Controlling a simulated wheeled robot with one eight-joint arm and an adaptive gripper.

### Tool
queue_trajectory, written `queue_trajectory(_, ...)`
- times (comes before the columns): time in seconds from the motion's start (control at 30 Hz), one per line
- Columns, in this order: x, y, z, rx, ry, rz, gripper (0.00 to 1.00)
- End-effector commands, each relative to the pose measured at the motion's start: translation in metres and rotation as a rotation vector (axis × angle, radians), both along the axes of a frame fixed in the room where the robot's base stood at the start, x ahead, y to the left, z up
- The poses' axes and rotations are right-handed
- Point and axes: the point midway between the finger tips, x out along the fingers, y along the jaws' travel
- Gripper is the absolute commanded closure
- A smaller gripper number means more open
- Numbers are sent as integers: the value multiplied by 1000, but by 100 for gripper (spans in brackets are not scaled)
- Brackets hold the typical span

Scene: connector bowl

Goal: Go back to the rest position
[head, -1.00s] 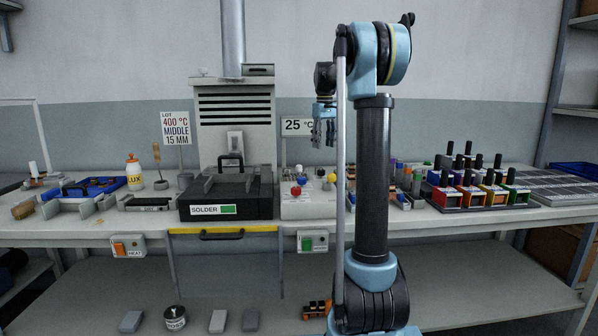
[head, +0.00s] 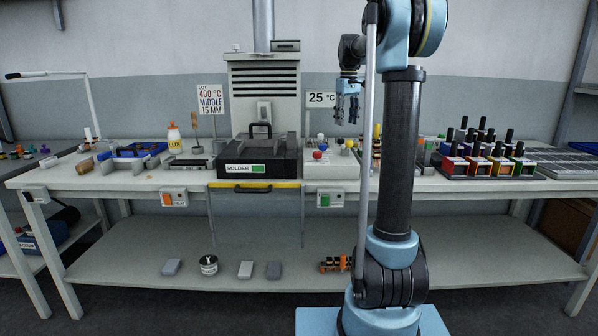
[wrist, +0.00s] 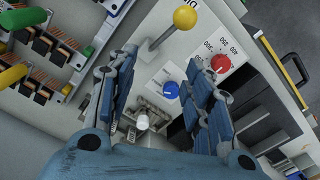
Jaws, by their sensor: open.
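My gripper (head: 347,108) hangs from the raised arm above the back of the bench, just right of the 25 °C sign. Its fingers point down. In the wrist view my gripper (wrist: 165,100) is open, with nothing between its fingers. Below it in that view are a control panel with a red dial (wrist: 221,63), a blue knob (wrist: 170,89) and a yellow ball-topped lever (wrist: 184,18). The fingers look apart from all of these. The arm is folded upright in front of the bench.
The bench (head: 120,184) carries a black SOLDER box (head: 262,158) at its middle and coloured bins (head: 487,165) at right. A lower shelf (head: 225,287) holds several small blocks and a tin (head: 208,265). A side table stands at left. Floor shows in front.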

Motion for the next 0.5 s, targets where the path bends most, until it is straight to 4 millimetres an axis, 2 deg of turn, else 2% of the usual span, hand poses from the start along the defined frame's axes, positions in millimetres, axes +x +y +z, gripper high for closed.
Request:
queue_trajectory(0.37,-46,-7,-6,1,-20,-52,54)
queue_trajectory(0.5,-74,-7,-11,0,-30,-77,54)
